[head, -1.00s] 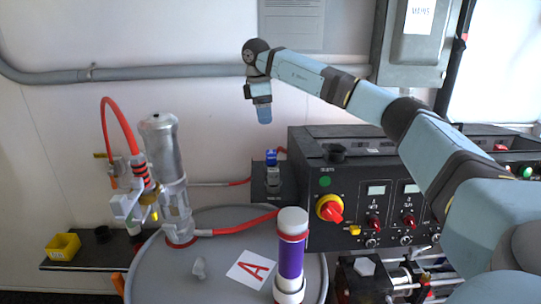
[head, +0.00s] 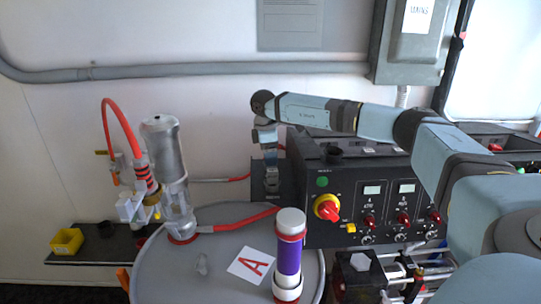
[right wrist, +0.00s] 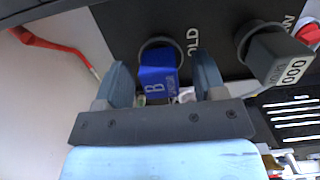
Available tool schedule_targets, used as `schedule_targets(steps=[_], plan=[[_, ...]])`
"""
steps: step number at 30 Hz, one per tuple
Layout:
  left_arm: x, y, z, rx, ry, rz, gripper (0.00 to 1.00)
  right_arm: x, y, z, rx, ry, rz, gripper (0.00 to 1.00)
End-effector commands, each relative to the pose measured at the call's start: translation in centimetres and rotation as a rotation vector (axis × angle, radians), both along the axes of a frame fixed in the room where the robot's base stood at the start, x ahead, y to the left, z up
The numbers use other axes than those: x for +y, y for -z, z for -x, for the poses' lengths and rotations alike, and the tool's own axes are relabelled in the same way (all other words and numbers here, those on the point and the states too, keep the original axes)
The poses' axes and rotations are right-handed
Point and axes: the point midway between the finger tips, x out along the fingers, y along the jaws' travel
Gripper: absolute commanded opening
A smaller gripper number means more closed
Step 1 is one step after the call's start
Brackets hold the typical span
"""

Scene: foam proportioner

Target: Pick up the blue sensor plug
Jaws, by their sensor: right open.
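The blue sensor plug (right wrist: 158,78), marked with a "B", sits in a round socket on the dark panel in the right wrist view. My right gripper (right wrist: 161,62) is open, with one finger on each side of the plug and visible gaps between. In the head view, my right gripper (head: 269,152) is over the small dark bracket left of the control box and hides the blue plug. My left gripper is not in view.
A grey plug (right wrist: 281,58) marked "000" stands close to the right finger. The control box (head: 345,205) is right of the gripper. A drum (head: 210,270) with a purple-banded cylinder (head: 289,255) is in front. A red hose (head: 245,221) runs nearby.

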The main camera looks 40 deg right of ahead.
Motion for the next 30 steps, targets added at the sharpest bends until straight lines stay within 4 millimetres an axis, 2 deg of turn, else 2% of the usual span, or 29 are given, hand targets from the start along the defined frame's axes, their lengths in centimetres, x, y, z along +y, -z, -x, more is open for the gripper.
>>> schedule_targets(steps=[6, 8, 13, 14, 24, 30], plan=[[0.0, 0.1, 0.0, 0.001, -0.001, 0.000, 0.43, 0.0, 0.1, 0.0, -0.001, 0.000, 0.000, 0.64], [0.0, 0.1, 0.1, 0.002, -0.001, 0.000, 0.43, 0.0, 0.1, 0.0, -0.001, 0.000, 0.000, 0.52], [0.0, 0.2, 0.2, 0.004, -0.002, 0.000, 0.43, 0.0, 0.1, 0.0, -0.001, 0.000, 0.000, 0.13], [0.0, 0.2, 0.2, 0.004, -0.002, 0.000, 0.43, 0.0, 0.1, 0.0, -0.001, 0.000, 0.000, 0.10], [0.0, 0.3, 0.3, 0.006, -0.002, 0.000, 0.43, 0.0, -0.2, 0.0, -0.001, 0.001, 0.000, 0.10], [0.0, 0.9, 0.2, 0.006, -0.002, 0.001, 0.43, 0.0, -2.1, -0.1, -0.004, 0.001, 0.000, 0.10]])
